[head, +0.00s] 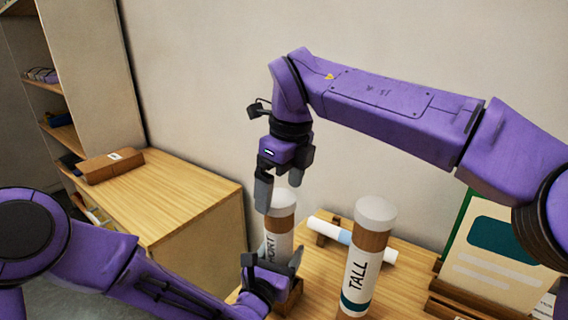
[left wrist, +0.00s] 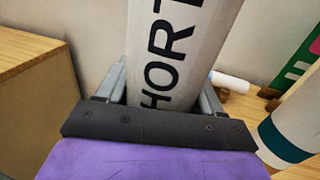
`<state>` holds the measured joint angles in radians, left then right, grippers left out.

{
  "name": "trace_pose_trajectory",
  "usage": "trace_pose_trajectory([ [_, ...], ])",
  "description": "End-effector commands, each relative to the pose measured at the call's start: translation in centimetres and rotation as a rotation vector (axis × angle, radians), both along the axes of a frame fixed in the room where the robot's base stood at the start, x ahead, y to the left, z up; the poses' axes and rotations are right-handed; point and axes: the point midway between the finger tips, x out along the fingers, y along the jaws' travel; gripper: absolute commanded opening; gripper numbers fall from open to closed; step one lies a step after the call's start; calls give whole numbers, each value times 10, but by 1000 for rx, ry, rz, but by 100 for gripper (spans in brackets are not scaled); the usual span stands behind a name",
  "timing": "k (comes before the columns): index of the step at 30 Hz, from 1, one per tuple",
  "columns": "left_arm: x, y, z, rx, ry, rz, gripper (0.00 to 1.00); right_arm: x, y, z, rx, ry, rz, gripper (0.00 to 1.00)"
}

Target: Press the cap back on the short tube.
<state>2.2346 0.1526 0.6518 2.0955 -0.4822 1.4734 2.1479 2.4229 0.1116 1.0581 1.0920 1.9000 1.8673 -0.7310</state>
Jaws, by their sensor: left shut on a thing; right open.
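The short tube (head: 279,240) stands upright at the near left of the table, with a white label, partly hidden lettering and a brown band above. Its pale cap (head: 283,201) shows at the top; I cannot tell how firmly it sits. My left gripper (head: 273,263) is shut around the tube's lower body; the left wrist view shows the lettered tube (left wrist: 175,55) between its fingers. My right gripper (head: 282,182) is open and points down at the cap, one finger in front of its left edge. I cannot tell whether it touches.
A tall tube (head: 362,262) with a pale cap stands close to the right. A white roll (head: 352,241) lies on a wooden rest behind. A green-edged board (head: 498,250) stands at the right. A side cabinet (head: 175,195) with a brown box (head: 110,166) is at left.

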Motion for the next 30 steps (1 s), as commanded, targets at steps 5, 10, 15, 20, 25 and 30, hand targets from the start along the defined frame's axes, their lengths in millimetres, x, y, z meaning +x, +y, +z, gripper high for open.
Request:
trace_pose_trajectory([
  [5,0,0,0,0,0,0,12,-3,-5,43,2,-5,-2,98],
  [10,0,0,0,0,0,0,12,-7,-10,78,1,-4,-3,98],
  [15,0,0,0,0,0,0,12,-8,-13,98,0,-1,-2,98],
  [20,0,0,0,0,0,0,12,-9,-13,102,1,0,-1,98],
  [25,0,0,0,0,0,0,12,-9,-13,102,1,0,-1,98],
  [30,0,0,0,0,0,0,96,-9,-13,102,1,0,-1,98],
])
